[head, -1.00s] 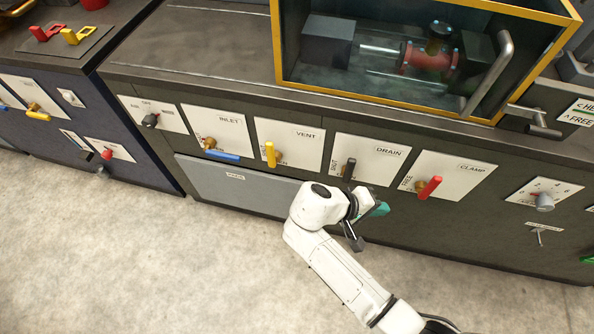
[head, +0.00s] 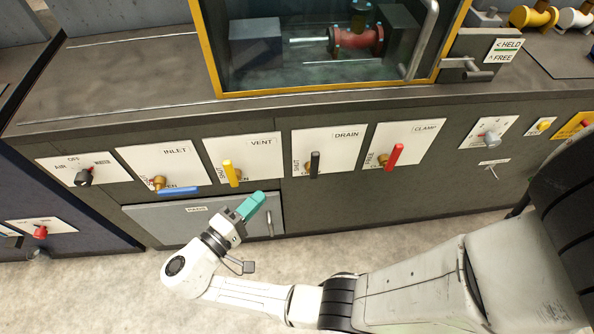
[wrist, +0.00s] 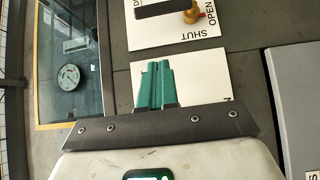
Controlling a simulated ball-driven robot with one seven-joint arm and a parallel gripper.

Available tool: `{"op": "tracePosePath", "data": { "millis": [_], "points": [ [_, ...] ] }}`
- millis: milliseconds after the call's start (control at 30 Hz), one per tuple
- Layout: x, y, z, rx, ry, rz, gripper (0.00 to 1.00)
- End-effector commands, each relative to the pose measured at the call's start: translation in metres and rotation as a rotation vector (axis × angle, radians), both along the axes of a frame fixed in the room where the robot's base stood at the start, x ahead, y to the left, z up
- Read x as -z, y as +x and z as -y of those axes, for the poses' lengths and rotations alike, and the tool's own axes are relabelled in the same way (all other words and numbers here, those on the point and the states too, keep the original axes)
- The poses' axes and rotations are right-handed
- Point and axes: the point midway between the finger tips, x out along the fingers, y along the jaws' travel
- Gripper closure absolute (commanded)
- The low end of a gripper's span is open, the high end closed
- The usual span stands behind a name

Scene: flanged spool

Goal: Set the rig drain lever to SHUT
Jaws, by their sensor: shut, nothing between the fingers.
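The drain lever (head: 315,163) is a black handle on a white plate labelled DRAIN. It stands upright from its brass pivot. SHUT is printed on the left of the lever and OPEN below the pivot. In the wrist view, turned sideways, a black lever (wrist: 163,10) on a brass pivot shows at the top edge, with SHUT and OPEN legible. My gripper (head: 252,205) has teal fingers. It is shut and empty, left of and below the drain lever, apart from it. In the wrist view my gripper (wrist: 154,65) covers part of another white plate.
The yellow vent lever (head: 231,172) and the blue inlet lever (head: 178,190) lie left of the drain lever. The red clamp lever (head: 395,157) is close on its right. A grey drawer panel (head: 160,222) sits below. A yellow-framed glass case (head: 212,50) stands above.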

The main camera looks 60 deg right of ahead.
Motion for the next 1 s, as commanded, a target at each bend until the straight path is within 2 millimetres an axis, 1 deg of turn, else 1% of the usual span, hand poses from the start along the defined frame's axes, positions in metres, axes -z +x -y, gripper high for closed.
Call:
{"op": "tracePosePath", "data": {
  "millis": [633, 933, 1000],
  "points": [
    [0.001, -0.004, 0.026, 0.004, 0.002, 0.0, 1.0],
    [0.0, -0.007, 0.052, 0.005, 0.002, -0.001, 1.0],
    [-0.001, -0.009, 0.066, 0.006, 0.002, -0.001, 1.0]
  ]
}}
